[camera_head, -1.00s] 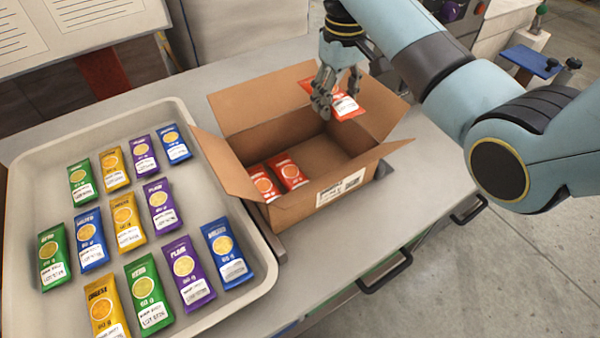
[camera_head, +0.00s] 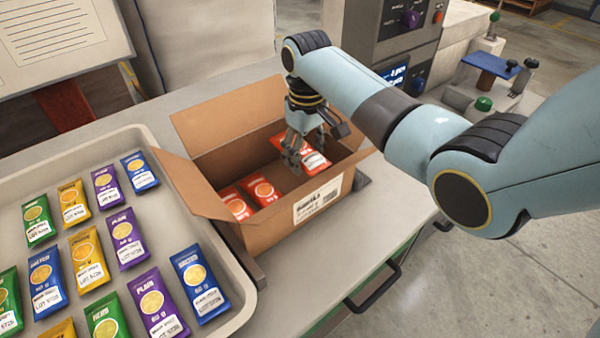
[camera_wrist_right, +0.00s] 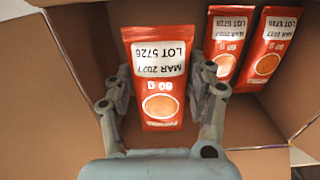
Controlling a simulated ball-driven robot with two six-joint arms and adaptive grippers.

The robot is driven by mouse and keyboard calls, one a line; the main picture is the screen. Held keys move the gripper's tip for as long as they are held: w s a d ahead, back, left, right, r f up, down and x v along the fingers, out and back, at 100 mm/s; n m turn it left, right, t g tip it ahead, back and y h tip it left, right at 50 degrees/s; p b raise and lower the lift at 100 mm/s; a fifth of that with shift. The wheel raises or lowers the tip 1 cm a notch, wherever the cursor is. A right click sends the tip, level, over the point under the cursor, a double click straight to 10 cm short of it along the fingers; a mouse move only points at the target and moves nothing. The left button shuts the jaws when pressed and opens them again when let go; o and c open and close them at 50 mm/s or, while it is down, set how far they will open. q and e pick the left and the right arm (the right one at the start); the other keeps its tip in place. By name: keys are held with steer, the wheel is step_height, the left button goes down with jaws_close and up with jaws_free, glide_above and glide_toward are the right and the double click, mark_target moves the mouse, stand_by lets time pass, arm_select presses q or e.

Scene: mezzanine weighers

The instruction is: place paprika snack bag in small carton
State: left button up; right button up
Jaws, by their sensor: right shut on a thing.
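The small carton (camera_head: 268,235) stands open on the table with its flaps spread. Two red-orange paprika snack bags lie on its floor at the left, one of them here (camera_head: 263,190); they also show in the right wrist view (camera_wrist_right: 270,48). My right gripper (camera_head: 292,160) reaches down into the carton's right part. It is shut on another paprika snack bag (camera_head: 314,158), which shows between the fingers in the right wrist view (camera_wrist_right: 157,80). I cannot tell whether the held bag touches the carton floor. My left gripper is not in view.
A grey tray (camera_head: 248,300) left of the carton holds several green, yellow, purple and blue bags. A machine with knobs (camera_head: 405,35) stands behind my right arm. A drawer handle (camera_head: 375,288) juts from the table front.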

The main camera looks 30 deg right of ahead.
mark_target(306, 151)
steer(key=shift+f, duration=2.35)
steer(key=shift+f+b, duration=0.35)
steer(key=shift+f, duration=0.25)
steer(key=o, duration=1.2)
steer(key=shift+c, duration=0.2)
steer(key=shift+r, duration=0.1)
steer(key=shift+r, duration=0.25)
step_height(306, 151, up, 13)
steer(key=shift+f+p, duration=0.2)
steer(key=shift+p, duration=0.2)
